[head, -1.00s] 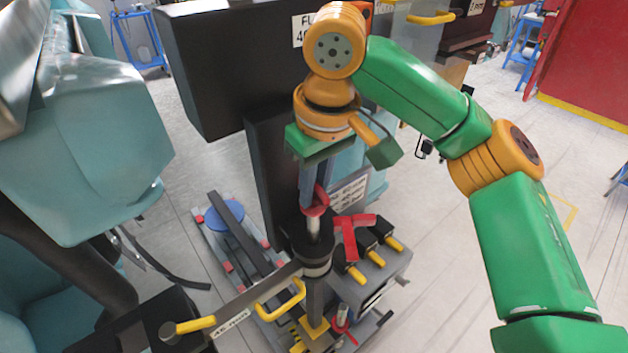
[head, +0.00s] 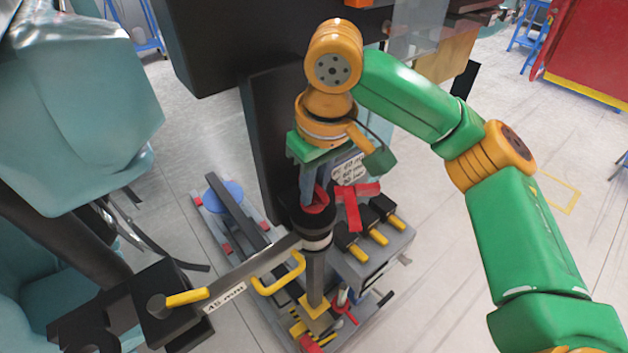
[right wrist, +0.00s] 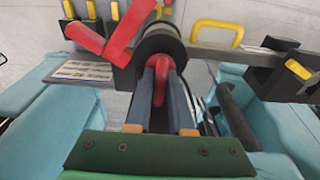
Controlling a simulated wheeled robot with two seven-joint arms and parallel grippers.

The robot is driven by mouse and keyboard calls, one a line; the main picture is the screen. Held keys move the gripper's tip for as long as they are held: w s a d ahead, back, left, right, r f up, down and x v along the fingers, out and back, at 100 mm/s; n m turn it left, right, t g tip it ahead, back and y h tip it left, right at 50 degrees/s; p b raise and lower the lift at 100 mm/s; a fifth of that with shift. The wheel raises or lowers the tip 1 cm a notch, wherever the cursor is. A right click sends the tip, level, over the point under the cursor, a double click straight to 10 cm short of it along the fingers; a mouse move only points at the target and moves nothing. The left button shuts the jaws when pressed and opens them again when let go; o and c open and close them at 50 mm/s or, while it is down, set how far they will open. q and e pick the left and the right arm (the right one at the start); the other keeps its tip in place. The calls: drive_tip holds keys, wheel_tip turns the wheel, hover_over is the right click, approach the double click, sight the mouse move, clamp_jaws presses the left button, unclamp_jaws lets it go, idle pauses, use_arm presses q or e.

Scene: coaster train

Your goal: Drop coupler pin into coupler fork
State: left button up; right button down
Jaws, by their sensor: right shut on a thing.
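The coupler pin (head: 322,201) has a red looped head; it also shows in the right wrist view (right wrist: 160,78). My right gripper (head: 312,192) points down with its two blue-grey fingers shut on either side of the red head. The head sits at the mouth of the black round coupler fork (head: 312,222), which the right wrist view shows just beyond the fingertips (right wrist: 162,40). The pin's metal shank is hidden, so I cannot tell how deep it sits. My left gripper is not in view.
A red lever (head: 353,206) stands close right of the fork, beside a grey box with several yellow-tipped handles (head: 375,238). A labelled dark bar (head: 245,275) runs left from the fork. Teal seats (head: 85,120) fill the left. Open floor (head: 440,250) lies right.

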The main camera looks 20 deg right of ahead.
idle(0.3)
drive_tip(key=c, duration=0.7)
unclamp_jaws()
drive_tip(key=r, duration=0.4)
drive_tip(key=r+p, duration=0.1)
drive_tip(key=r, duration=0.1)
drive_tip(key=shift+s+d+r, duration=0.1)
drive_tip(key=shift+s+d, duration=0.05)
drive_tip(key=shift+s, duration=0.25)
drive_tip(key=shift+s+r, duration=0.2)
drive_tip(key=shift+r, duration=0.25)
drive_tip(key=shift+w+f, duration=0.1)
